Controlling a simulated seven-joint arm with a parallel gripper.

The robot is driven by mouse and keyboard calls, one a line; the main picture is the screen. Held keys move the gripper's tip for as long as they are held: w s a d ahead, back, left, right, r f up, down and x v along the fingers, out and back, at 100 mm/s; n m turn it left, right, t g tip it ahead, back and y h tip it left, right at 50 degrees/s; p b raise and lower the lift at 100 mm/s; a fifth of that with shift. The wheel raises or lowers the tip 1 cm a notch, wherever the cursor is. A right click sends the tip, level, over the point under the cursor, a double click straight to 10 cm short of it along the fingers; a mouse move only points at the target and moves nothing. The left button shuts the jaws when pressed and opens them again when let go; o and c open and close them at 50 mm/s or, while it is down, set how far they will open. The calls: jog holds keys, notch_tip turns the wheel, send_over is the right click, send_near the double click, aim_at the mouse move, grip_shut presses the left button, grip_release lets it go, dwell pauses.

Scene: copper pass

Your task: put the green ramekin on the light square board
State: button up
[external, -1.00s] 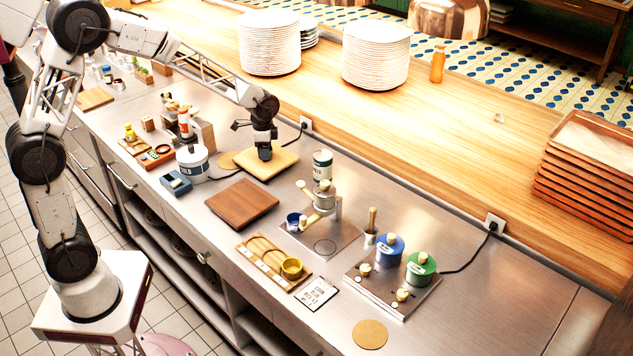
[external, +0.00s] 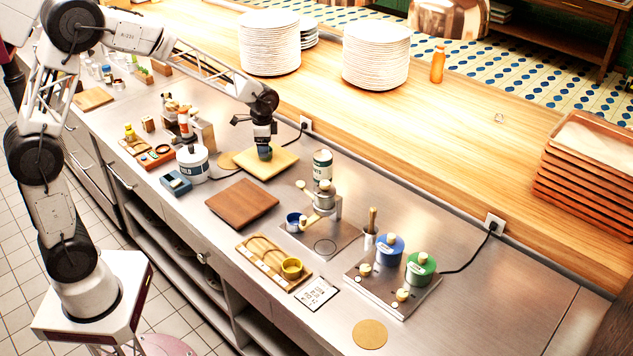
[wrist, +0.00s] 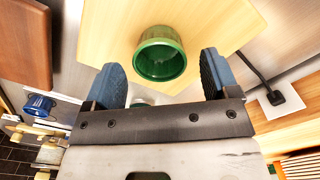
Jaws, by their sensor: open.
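The green ramekin (wrist: 160,53) sits upright on the light square board (wrist: 105,25), and no finger touches it in the wrist view. In the external view the ramekin (external: 265,154) shows small on the board (external: 283,165), right under my gripper. My gripper (external: 264,142) is open and empty just above it. In the wrist view the two blue fingers of my gripper (wrist: 162,78) stand wide apart, either side of the ramekin's near rim.
A dark brown board (external: 242,204) lies nearer the counter front. A white tub (external: 193,163) stands left of the light board and a tall can (external: 322,165) right of it. A wall socket (external: 306,124) is behind.

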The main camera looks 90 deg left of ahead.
notch_tip(320, 180, up, 10)
dwell(0.5)
dwell(0.6)
jog(key=s+d+r, duration=0.2)
jog(key=d, duration=0.7)
jog(key=s+d+r+t, duration=0.1)
jog(key=s+d+r, duration=0.2)
jog(key=d, duration=0.5)
jog(key=s+d+r, duration=0.2)
jog(key=d, duration=0.7)
jog(key=s+d+f+t, duration=0.1)
jog(key=s+d+f, duration=0.1)
jog(key=s+d, duration=1.6)
jog(key=shift+s+t, duration=0.3)
jog(key=shift+s, duration=0.45)
